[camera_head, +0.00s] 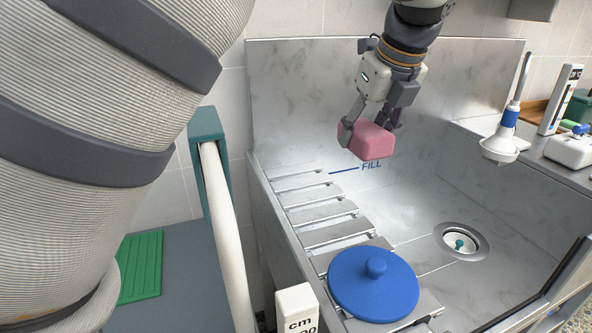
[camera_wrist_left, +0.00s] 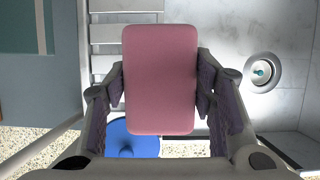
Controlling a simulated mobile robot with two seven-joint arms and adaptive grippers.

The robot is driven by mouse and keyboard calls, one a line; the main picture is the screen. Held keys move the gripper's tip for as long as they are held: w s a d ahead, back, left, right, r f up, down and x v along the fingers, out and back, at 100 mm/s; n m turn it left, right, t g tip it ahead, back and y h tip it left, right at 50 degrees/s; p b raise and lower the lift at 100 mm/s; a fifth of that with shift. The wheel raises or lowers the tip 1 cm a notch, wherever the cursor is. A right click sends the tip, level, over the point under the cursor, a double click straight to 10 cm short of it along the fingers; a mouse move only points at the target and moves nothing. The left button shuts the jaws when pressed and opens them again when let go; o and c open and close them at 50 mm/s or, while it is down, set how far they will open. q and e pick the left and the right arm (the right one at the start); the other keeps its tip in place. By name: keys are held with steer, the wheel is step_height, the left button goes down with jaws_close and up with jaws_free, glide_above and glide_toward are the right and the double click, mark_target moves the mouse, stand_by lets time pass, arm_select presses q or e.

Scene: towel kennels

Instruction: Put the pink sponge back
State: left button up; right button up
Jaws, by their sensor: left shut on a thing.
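The pink sponge (camera_head: 367,139) is a rounded block held in the air above the metal sink, near its back wall. My left gripper (camera_head: 371,130) is shut on it, with one finger on each side. In the left wrist view the sponge (camera_wrist_left: 160,78) sits between the two gripper fingers (camera_wrist_left: 161,88) and hides part of the slatted rack behind it. The slatted metal rack (camera_head: 328,212) runs along the sink's left side, below the sponge. My right gripper is not in view.
A blue round lid with a knob (camera_head: 374,287) lies on the rack's near end. The drain (camera_head: 461,241) is at the right of the basin (camera_head: 420,200). A white shower head (camera_head: 503,148) stands at the right. A green mat (camera_head: 141,267) lies at lower left.

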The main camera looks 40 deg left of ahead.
arm_select(q)
steer(key=shift+w+a+r, duration=0.1)
steer(key=shift+a, duration=0.15)
glide_toward(299, 177)
steer(key=d+r, duration=0.4)
steer(key=a+f, duration=0.2)
steer(key=f, duration=0.1)
steer(key=a+f, duration=0.2)
steer(key=w+a+f, duration=0.1)
steer(key=a+f, duration=0.1)
steer(key=f, duration=0.1)
steer(key=shift+f, duration=0.65)
steer(key=shift+f, duration=0.15)
steer(key=o, duration=1)
